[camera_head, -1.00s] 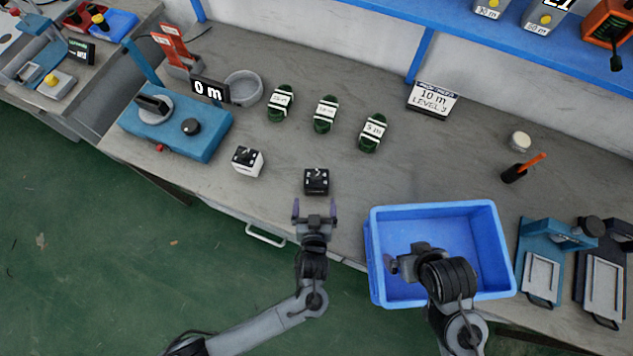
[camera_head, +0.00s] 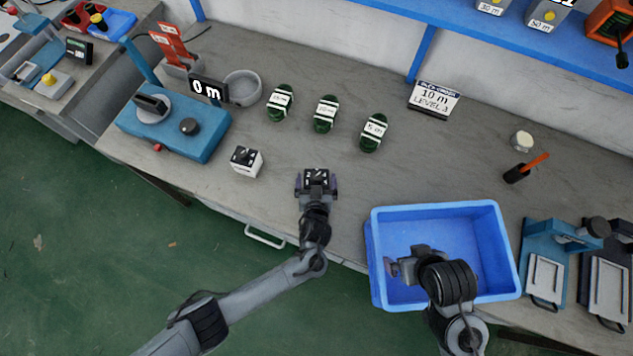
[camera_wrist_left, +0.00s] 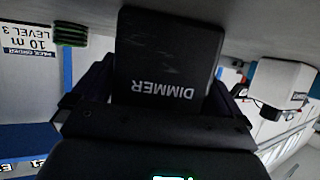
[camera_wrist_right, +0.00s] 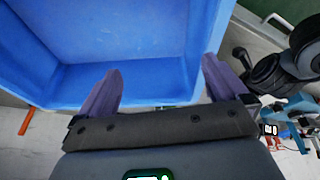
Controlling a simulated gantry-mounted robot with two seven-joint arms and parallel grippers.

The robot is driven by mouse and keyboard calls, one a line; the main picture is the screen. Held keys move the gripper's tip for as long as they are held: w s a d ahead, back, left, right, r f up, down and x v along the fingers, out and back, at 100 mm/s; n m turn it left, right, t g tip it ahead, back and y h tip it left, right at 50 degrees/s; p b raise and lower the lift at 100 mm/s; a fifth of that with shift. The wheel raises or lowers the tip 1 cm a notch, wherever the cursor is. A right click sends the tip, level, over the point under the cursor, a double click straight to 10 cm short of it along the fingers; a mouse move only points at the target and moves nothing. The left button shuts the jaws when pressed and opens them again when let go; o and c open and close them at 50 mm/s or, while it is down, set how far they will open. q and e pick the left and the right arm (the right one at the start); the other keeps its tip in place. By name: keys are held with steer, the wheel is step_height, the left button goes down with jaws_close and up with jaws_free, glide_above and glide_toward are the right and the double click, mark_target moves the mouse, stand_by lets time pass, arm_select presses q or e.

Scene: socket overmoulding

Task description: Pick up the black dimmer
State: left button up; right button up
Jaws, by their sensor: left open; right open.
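The black dimmer (camera_head: 316,176) is a small black box with white markings on top, on the grey bench near its front edge. In the left wrist view the dimmer (camera_wrist_left: 165,60) shows its face marked "DIMMER", upside down, between the fingers. My left gripper (camera_head: 316,185) is open, with one finger on each side of the dimmer. Whether the fingers touch it I cannot tell. My right gripper (camera_head: 392,268) is open and empty over the blue bin; its fingers (camera_wrist_right: 160,90) show in the right wrist view.
A white box (camera_head: 247,163) with a black top stands left of the dimmer. Several green wound coils (camera_head: 326,114) lie behind it. The blue bin (camera_head: 374,225) is to the right. A blue device (camera_head: 180,138) stands at the left. The bench between dimmer and coils is clear.

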mark_target(317, 174)
arm_select(q)
steer(key=shift+c, duration=0.2)
steer(key=c, duration=0.8)
step_height(317, 174, up, 10)
steer(key=shift+p, duration=1.1)
steer(key=o, duration=0.4)
steer(key=shift+c, duration=0.2)
steer(key=c, duration=0.3)
